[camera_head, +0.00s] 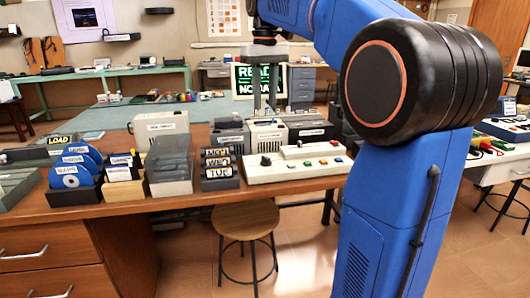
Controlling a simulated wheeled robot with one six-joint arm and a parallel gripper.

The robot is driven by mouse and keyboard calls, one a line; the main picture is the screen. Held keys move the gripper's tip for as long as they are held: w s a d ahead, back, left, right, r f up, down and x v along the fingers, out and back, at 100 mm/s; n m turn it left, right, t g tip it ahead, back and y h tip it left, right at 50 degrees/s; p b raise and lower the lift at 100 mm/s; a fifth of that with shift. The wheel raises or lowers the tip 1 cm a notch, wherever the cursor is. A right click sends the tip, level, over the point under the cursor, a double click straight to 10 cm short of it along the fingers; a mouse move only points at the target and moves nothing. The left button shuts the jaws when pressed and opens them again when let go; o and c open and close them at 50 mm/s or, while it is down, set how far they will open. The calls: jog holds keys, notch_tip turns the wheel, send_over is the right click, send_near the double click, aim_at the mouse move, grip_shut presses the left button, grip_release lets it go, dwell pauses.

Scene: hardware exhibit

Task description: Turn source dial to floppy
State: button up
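A white control panel (300,172) lies on the wooden desk, with several coloured buttons on its face. A small black dial (265,160) is at its left end; its label and pointer are too small to read. My gripper (265,104) hangs pointing down above and behind the panel, apart from the dial. Its two grey fingers are spread with a gap between them, and nothing shows in the gap. My blue arm covers what lies to the right of the panel.
Left of the panel are a block with word cards (218,171), a grey-lidded box (170,165) and blue discs (75,172). Grey drive units (267,135) stand behind the panel. A monitor (244,80) with green text is farther back. A stool (248,218) stands in front of the desk.

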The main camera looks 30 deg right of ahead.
aim_at(265, 156)
notch_tip(265, 156, down, 17)
jog(key=shift+f, duration=0.15)
dwell(0.5)
jog(key=shift+c, duration=0.5)
grip_shut()
